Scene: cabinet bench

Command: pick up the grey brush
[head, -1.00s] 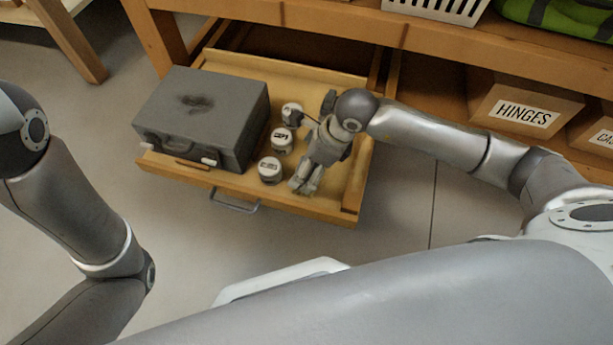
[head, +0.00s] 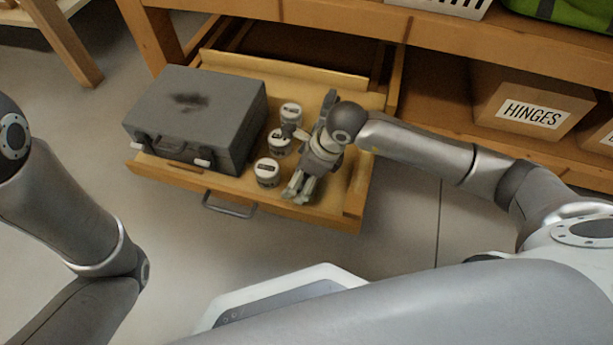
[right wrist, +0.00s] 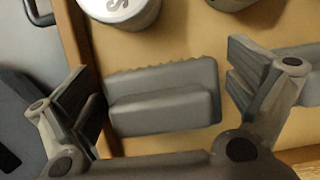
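The grey brush (right wrist: 163,97) lies on the drawer floor in the right wrist view, a blocky body with a ridged edge. My right gripper (right wrist: 165,90) is open, with one finger on each side of the brush; I cannot tell whether they touch it. In the head view my right gripper (head: 301,188) points down into the front right part of the open drawer (head: 343,213). It hides the brush there. My left arm shows at the left of the head view, but its gripper is out of the picture.
A grey case (head: 190,112) fills the drawer's left side. White-lidded cans (head: 267,172) stand in a row between it and my right gripper; they also show close by in the right wrist view (right wrist: 120,12). A HINGES box (head: 530,108) sits on the shelf at right.

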